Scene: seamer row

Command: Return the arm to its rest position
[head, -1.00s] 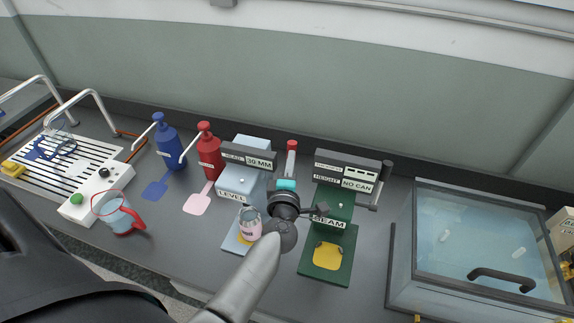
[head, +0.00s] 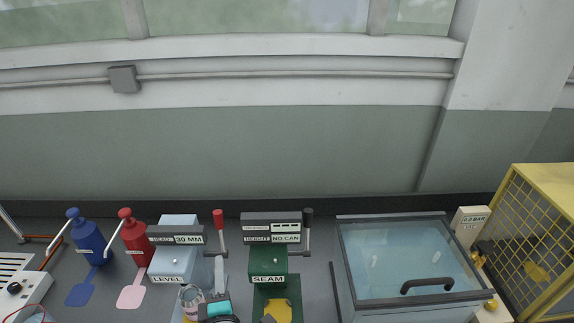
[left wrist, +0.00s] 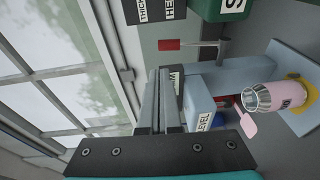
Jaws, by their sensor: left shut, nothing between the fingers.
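My left gripper (head: 219,275) is at the bottom of the head view, beside the LEVEL machine (head: 171,263) and left of the green SEAM machine (head: 268,266). Its fingers are together and empty; they also show shut in the left wrist view (left wrist: 160,103). The teal part of my wrist is partly cut off by the lower edge. A pink can (head: 191,302) with an open metallic top stands at the LEVEL machine, just left of my wrist. The can shows more fully in the left wrist view (left wrist: 276,97), apart from the fingers. My right gripper is not in view.
Blue (head: 87,239) and red (head: 135,240) pump bottles stand left of the LEVEL machine. A red-knobbed lever (head: 218,221) rises behind my gripper. A glass-lidded tank (head: 404,262) and yellow mesh cage (head: 541,235) stand to the right.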

